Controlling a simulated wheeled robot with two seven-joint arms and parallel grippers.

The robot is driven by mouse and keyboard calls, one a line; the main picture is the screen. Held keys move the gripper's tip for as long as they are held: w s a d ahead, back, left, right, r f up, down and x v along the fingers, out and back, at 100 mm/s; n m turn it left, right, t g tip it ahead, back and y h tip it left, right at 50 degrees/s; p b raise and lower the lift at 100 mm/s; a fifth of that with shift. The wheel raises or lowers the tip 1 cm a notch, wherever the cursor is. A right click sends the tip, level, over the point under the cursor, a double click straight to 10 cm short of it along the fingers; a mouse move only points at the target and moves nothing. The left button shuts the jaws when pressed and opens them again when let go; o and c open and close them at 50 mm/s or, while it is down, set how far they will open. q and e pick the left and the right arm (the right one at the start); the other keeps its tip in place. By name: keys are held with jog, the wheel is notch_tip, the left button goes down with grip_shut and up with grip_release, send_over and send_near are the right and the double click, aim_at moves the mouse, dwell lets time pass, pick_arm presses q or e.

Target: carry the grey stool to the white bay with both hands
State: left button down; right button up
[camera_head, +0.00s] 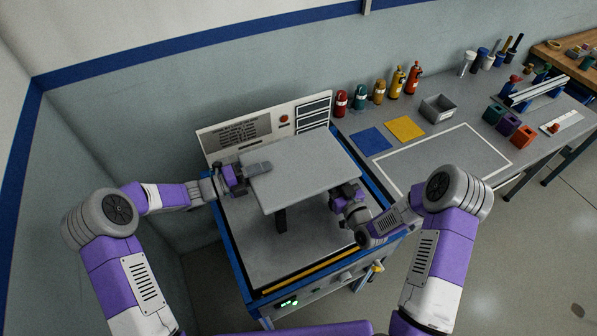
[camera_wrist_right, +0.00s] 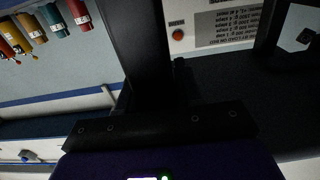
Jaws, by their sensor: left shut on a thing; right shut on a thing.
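The grey stool (camera_head: 310,170) has a flat grey seat and a dark leg (camera_head: 281,219) below it. It is over the grey platform of the test machine (camera_head: 270,262); whether the leg touches the platform I cannot tell. My left gripper (camera_head: 256,169) is shut on the seat's left edge, one finger on top. My right gripper (camera_head: 345,192) is shut on the stool at the right edge, its fingers partly hidden. The white bay (camera_head: 468,128) is a white-outlined rectangle on the bench to the right, empty.
A panel (camera_head: 238,132) with a red button stands behind the stool.

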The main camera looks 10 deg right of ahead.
aim_at(335, 168)
grip_shut()
dwell(1.0)
pick_arm(q)
jog(key=shift+r, duration=0.2)
pick_arm(e)
jog(key=shift+r, duration=0.2)
